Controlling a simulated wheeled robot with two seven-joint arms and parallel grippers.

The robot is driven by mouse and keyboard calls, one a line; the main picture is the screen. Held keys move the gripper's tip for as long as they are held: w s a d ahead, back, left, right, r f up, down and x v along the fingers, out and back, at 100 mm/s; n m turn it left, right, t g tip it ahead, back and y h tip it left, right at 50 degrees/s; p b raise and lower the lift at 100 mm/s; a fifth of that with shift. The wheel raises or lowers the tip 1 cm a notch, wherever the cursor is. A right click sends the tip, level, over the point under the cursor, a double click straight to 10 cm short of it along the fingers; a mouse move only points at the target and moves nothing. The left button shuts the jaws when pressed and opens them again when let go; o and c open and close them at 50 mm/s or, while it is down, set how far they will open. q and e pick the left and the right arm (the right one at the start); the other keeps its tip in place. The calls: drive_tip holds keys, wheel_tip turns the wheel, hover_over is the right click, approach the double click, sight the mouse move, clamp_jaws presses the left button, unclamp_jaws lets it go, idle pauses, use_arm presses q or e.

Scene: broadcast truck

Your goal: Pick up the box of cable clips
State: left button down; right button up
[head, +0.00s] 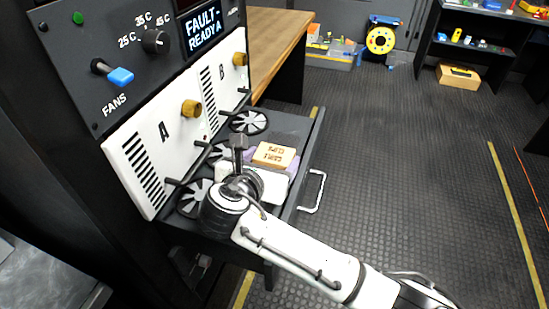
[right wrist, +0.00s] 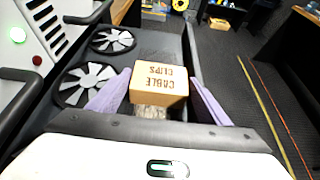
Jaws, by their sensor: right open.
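The box of cable clips (head: 273,155) is a small tan box with dark lettering, sitting over the open drawer (head: 306,140) below the panel. In the right wrist view the box (right wrist: 158,82) is in the middle, its lettering upside down. My right gripper (head: 274,163) is open at the box. Its two purple-padded fingers (right wrist: 158,98) stand to the left and right of the box, with gaps visible at both sides. What supports the box is mostly hidden. My left gripper is not in view.
Dark fans (head: 249,122) lie in the drawer beside the box. White units A (head: 160,150) and B, with brass knobs and black handles, rise at the left. A drawer handle (head: 314,192) sticks out at the right. The floor beyond is clear.

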drive_tip(key=shift+w, duration=0.1)
drive_tip(key=c, duration=0.7)
drive_tip(key=shift+c, duration=0.2)
drive_tip(key=shift+r, duration=0.1)
